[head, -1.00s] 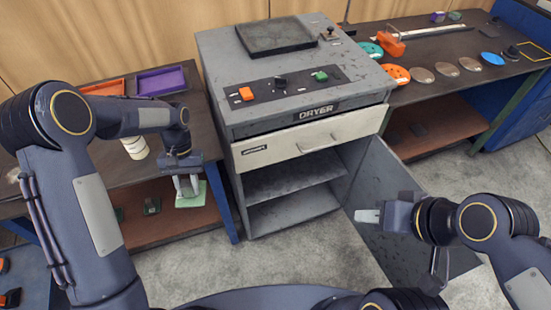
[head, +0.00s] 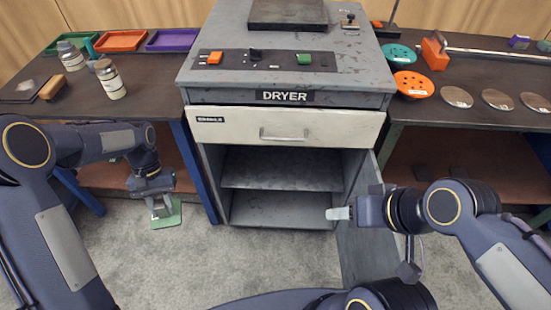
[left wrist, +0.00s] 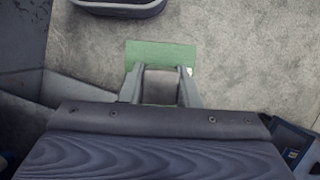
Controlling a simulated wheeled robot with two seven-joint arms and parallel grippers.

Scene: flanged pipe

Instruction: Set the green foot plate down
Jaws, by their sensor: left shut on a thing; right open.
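The green foot plate (head: 166,217) is a thin flat green piece at the tips of my left gripper (head: 162,206), low in front of the left table and left of the dryer. In the left wrist view the foot plate (left wrist: 160,54) lies across the ends of the two fingers of my left gripper (left wrist: 160,80), over grey floor. The left gripper is shut on it; the exact contact is partly hidden by the fingers. My right gripper (head: 340,213) is open and empty, in front of the dryer's right side.
The grey dryer (head: 285,70) has a closed cream drawer (head: 230,131) and an open lower cabinet with an empty shelf (head: 275,170). The left table (head: 60,108) holds trays, bottles and a brush. The right table (head: 470,110) holds coloured discs and metal plates.

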